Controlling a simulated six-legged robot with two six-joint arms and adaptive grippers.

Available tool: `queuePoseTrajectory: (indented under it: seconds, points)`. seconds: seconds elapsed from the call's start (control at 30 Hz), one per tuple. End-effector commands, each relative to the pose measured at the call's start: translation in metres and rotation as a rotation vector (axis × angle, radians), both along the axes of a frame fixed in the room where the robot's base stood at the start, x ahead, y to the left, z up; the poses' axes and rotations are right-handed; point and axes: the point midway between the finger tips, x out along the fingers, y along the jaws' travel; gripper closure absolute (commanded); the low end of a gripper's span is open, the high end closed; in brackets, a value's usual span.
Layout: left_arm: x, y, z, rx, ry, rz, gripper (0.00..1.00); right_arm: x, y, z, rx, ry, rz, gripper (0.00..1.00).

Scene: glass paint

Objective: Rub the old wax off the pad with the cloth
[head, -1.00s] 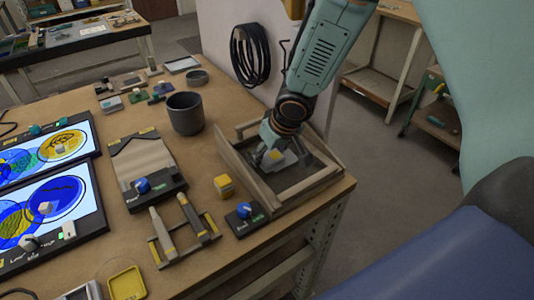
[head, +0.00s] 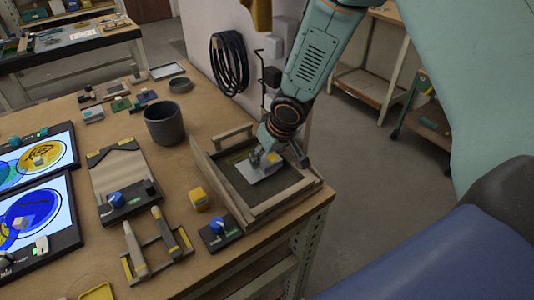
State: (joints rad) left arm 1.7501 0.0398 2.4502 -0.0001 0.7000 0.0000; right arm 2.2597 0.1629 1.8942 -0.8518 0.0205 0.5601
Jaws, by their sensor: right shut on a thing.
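My right gripper (head: 262,156) reaches down into a wooden-framed tray (head: 285,208) at the right end of the bench. It is shut on a pale grey piece, which looks like the cloth (head: 262,171), low over the dark floor of the tray. Whether the cloth touches the surface under it I cannot tell. A small yellow patch shows beside the gripper. The dark surface (head: 283,183) in the tray may be the pad; the gripper and cloth hide part of it, and no wax can be made out. My left gripper is not in view.
A yellow block (head: 199,199) and a blue-knobbed box (head: 219,233) stand just left of the tray. A dark cup (head: 164,125), a tool rack (head: 157,247) and lit screens (head: 38,215) are further left. The bench edge lies close to the tray's right side.

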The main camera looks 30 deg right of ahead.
Motion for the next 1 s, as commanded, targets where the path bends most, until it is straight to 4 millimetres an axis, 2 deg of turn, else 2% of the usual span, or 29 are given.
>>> queuePoseTrajectory:
  seconds: [0.13, 0.2, 0.8, 1.0]
  points:
    - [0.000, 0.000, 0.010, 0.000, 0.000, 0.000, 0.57, 0.000, 0.002, 0.006, 0.000, 0.004, 0.001, 0.74]
    - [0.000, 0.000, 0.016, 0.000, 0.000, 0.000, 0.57, 0.002, 0.002, 0.026, -0.009, -0.007, 0.003, 0.74]
    - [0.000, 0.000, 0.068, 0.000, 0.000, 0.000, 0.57, 0.001, 0.004, 0.076, -0.007, -0.004, -0.004, 0.74]
    - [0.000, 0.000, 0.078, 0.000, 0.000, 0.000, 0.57, 0.001, 0.003, 0.085, -0.008, -0.004, -0.007, 0.74]
